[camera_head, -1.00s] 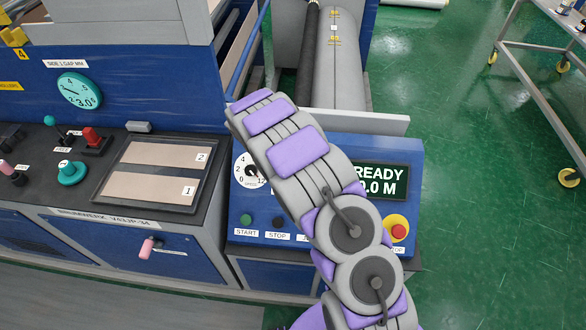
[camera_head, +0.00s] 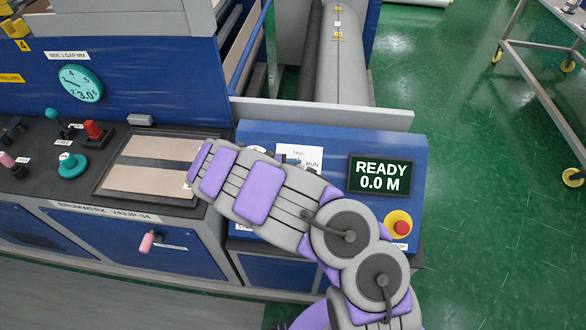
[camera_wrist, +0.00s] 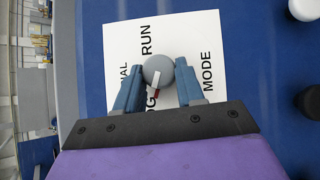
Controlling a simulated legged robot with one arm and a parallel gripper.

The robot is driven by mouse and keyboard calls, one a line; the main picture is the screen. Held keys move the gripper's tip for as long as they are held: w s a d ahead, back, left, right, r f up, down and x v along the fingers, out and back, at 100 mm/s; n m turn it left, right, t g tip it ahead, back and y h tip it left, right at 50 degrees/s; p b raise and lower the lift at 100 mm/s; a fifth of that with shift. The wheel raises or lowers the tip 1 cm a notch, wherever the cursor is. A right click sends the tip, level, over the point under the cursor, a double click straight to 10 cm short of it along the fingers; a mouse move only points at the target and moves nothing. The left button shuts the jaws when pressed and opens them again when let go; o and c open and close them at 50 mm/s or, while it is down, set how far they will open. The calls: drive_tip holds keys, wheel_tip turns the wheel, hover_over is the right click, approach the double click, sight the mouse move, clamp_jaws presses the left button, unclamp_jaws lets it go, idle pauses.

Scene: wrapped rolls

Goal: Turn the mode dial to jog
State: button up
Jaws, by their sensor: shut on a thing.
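The mode dial (camera_wrist: 157,68) is a round grey knob on a white label plate (camera_wrist: 200,32) in the wrist view. The plate reads MODE and RUN, with two other labels partly hidden, one ending in "OG". The dial's white and red pointer points down in the picture, towards the partly hidden "OG" label. My gripper (camera_wrist: 158,74) has its blue fingers shut on the dial, one on each side. In the head view the plate (camera_head: 311,152) shows above my arm, which hides most of the dial and my gripper.
The display (camera_head: 381,176) reads READY 0.0 M. A red stop button (camera_head: 401,228) on a yellow ring sits below it. My arm covers the panel's lower left. Levers and a teal knob (camera_head: 72,165) stand on the left console.

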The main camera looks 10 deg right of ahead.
drive_tip(key=shift+n+t, duration=0.5)
drive_tip(key=shift+n, duration=0.1)
drive_tip(key=shift+s, duration=0.1)
drive_tip(key=o, duration=1)
drive_tip(key=shift+a, duration=0.15)
drive_tip(key=p+v, duration=0.1)
drive_tip(key=v, duration=0.4)
drive_tip(key=p+v, duration=0.1)
drive_tip(key=v, duration=0.5)
drive_tip(key=p+v, duration=0.1)
drive_tip(key=v, duration=0.5)
drive_tip(key=shift+s+a+f, duration=0.1)
drive_tip(key=shift+a+f, duration=0.15)
drive_tip(key=shift+f, duration=0.05)
